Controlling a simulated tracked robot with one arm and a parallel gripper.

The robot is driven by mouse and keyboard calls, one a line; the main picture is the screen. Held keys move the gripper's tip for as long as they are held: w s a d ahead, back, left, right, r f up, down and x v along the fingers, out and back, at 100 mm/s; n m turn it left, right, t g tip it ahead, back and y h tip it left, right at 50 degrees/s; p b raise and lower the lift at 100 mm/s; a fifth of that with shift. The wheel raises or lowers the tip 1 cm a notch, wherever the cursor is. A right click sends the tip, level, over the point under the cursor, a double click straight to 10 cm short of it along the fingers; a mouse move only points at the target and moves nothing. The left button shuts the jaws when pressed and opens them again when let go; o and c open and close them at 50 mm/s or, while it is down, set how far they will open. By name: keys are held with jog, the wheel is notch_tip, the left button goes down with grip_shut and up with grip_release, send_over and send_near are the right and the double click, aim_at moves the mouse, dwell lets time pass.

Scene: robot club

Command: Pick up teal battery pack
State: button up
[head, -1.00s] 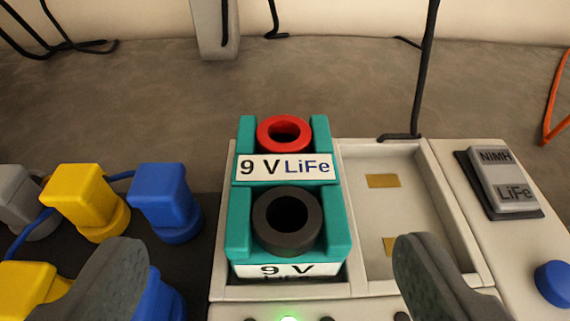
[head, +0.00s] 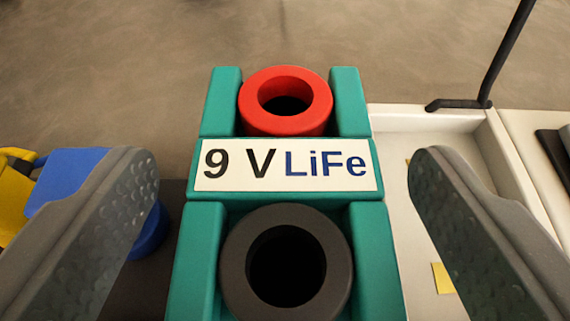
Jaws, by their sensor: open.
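The teal battery pack (head: 205,235) fills the middle of the head view. It has a red ring terminal at the back, a dark grey ring terminal at the front and a white label reading "9 V LiFe" between them. Its lower front end is cut off by the picture edge. My gripper (head: 283,185) is open, with one grey finger on the left and one on the right of the pack. Gaps show between both fingertips and the pack's sides. I see no contact.
An empty light charger bay (head: 398,120) with brass contacts lies right of the pack, partly behind the right finger. Blue (head: 66,172) and yellow (head: 14,200) plugs stand at left, near the left finger. A black cable (head: 508,50) rises behind the bay.

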jog(key=shift+r, duration=0.15)
jog(key=shift+c, duration=0.3)
jog(key=shift+r, duration=0.1)
jog(key=c, duration=1.3)
jog(key=shift+c, duration=0.2)
jog(key=shift+r, duration=0.15)
